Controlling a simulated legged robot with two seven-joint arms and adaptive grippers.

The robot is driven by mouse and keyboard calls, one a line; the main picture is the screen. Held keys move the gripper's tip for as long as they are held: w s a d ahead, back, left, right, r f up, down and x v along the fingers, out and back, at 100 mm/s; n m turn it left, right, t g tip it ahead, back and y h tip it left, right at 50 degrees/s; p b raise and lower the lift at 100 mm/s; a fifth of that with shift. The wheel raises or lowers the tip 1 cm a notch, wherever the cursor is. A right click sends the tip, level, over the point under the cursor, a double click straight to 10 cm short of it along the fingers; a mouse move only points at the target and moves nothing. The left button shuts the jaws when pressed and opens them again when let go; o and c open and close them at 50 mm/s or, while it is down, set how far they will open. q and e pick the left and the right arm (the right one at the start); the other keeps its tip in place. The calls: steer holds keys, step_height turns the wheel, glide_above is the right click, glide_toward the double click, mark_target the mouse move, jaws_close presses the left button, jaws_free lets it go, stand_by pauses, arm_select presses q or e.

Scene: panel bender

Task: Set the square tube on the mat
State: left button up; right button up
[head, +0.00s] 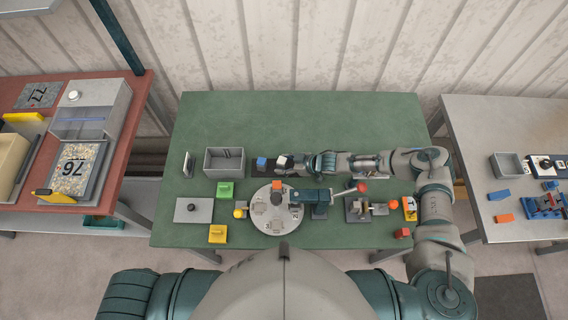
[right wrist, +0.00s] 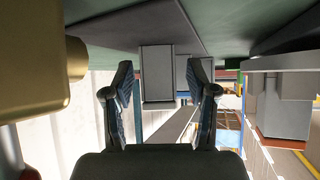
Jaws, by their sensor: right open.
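My right gripper (head: 300,162) reaches in from the right, low over the green table. Its fingers are apart in the right wrist view (right wrist: 166,78). A grey, square-sided upright piece (right wrist: 157,75), which looks like the square tube, shows between and beyond the fingertips, apart from both. In the head view a small block with a pale top (head: 283,159) sits just left of the fingertips, probably this same piece. A dark flat patch (head: 270,170), perhaps the mat, lies under it and a blue block (head: 261,162). My left gripper is out of view.
A grey open bin (head: 224,171) stands left of the dark patch. A round grey plate (head: 262,221) and a clamp with a red knob (head: 362,187) are nearer me. Green (head: 225,189) and yellow (head: 217,234) blocks lie left. The table's back (head: 300,115) is clear.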

steer(key=v, duration=0.8)
steer(key=shift+f, duration=0.1)
steer(key=shift+a, duration=0.15)
